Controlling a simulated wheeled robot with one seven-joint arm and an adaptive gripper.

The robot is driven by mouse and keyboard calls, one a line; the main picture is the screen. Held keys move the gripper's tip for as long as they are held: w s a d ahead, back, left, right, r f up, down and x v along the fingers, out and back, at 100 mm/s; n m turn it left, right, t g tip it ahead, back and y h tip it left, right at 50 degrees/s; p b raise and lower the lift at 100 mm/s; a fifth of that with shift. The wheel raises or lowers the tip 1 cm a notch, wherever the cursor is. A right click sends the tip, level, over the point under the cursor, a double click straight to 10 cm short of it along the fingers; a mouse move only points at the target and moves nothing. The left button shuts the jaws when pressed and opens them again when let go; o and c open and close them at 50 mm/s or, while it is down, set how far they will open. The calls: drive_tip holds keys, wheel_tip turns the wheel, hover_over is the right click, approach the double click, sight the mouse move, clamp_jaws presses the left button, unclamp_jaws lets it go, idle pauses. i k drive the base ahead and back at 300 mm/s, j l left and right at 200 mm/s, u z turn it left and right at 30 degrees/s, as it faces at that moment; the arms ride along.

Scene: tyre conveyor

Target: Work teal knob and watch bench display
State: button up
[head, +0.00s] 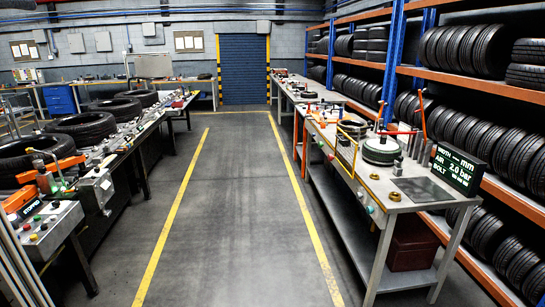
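The bench display (457,167) is a black panel at the near right end of the right-hand bench. Its pale text shows a top line ending in dashes and "mm", then "AIR 2.0 bar", then a "BOLT" line too small to read surely. A small teal-looking knob (370,209) sits on the front edge of that bench, near its near end; its exact shape and setting are too small to tell. My gripper is not in view, so nothing shows near the knob.
A left conveyor holds several tyres (82,128) beside a control box (46,225). The aisle between yellow lines is clear. Tyre racks (470,70) stand behind the right-hand bench.

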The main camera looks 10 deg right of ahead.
sight(370, 209)
drive_tip(key=i+z, duration=0.15)
drive_tip(key=i, duration=0.55)
drive_tip(key=i+j+z, duration=0.15)
drive_tip(key=i, duration=0.55)
drive_tip(key=i+j+z, duration=0.2)
drive_tip(key=i, duration=0.5)
drive_tip(key=i+z, duration=0.25)
drive_tip(key=i, duration=0.25)
drive_tip(key=i+z, duration=0.25)
drive_tip(key=i, duration=0.3)
